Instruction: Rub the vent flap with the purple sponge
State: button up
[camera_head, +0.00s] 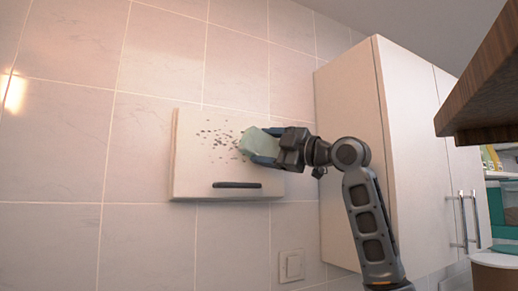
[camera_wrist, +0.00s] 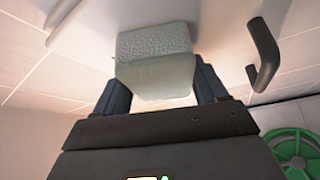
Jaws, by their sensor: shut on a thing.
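The vent flap (camera_head: 193,172) is a pale square panel on the tiled wall, with a dark bar handle (camera_head: 237,185) near its lower edge. Dark specks (camera_head: 219,137) are scattered over its upper middle and right. My gripper (camera_head: 268,146) is at the flap's right side, shut on a sponge (camera_head: 259,142). The sponge looks pale green, not purple. In the wrist view the sponge (camera_wrist: 155,60) sits between both fingers with its far face towards the flap (camera_wrist: 95,22). I cannot tell whether it touches the flap. The handle (camera_wrist: 264,52) shows at right there.
A tall white cabinet (camera_head: 352,110) stands right of the flap, close behind my arm. A wooden board edge (camera_head: 490,85) juts in at upper right. A wall switch (camera_head: 291,265) is below the flap. A green wheel-like thing (camera_wrist: 298,150) shows in the wrist view. The wall left of the flap is clear.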

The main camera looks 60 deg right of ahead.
aim_at(245, 145)
jog(key=shift+s+d+b, duration=0.3)
jog(key=shift+s+d, duration=0.3)
jog(key=shift+d, duration=0.25)
jog(key=shift+s+d+b, duration=0.3)
jog(key=shift+s+d, duration=0.25)
jog(key=shift+d, duration=0.3)
